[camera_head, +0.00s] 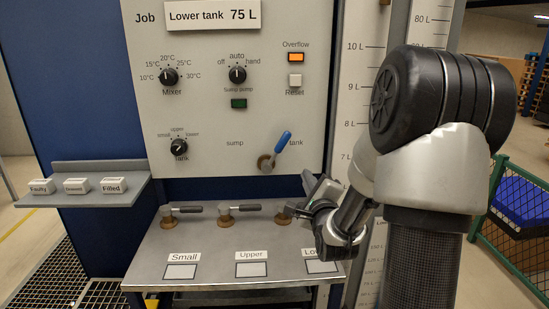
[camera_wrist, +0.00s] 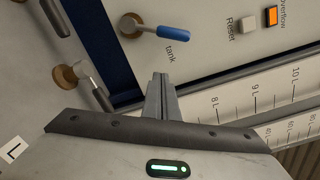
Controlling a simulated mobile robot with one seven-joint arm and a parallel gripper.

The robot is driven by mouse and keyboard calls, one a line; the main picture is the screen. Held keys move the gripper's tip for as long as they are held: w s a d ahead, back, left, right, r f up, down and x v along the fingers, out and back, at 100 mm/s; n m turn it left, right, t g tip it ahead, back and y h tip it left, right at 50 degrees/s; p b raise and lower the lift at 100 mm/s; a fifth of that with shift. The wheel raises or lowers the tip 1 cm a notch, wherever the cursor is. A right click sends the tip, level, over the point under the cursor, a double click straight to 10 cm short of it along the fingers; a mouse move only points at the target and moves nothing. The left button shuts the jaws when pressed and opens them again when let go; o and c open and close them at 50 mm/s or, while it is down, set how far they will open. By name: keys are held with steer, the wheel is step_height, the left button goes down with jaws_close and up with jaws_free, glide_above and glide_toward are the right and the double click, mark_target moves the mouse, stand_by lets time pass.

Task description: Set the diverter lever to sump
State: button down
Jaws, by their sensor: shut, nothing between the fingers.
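The diverter lever (camera_head: 283,142) has a blue handle on a brass pivot, low on the white panel. It is tilted up and right, toward the "tank" label, with the "sump" label (camera_head: 235,143) to its left. In the wrist view the blue lever (camera_wrist: 172,32) lies beyond the fingertips, near the word "tank". My gripper (camera_wrist: 161,78) is shut and empty, its fingertips together and apart from the lever. In the head view my gripper (camera_head: 310,183) is below and right of the lever, partly hidden by my own wrist.
Several valves with dark handles stand on the grey bench, including the left (camera_head: 181,210) and middle (camera_head: 226,213) ones; my gripper is close to the right one (camera_head: 283,214). Knobs and an orange overflow lamp (camera_head: 296,57) sit above. A small shelf (camera_head: 98,184) holds label blocks at left.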

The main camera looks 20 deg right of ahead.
mark_target(276, 152)
steer(key=shift+r, duration=0.25)
steer(key=shift+w, duration=0.1)
steer(key=w+r, duration=0.2)
steer(key=w, duration=0.9)
steer(key=shift+a, duration=0.35)
steer(key=shift+w+r, duration=0.15)
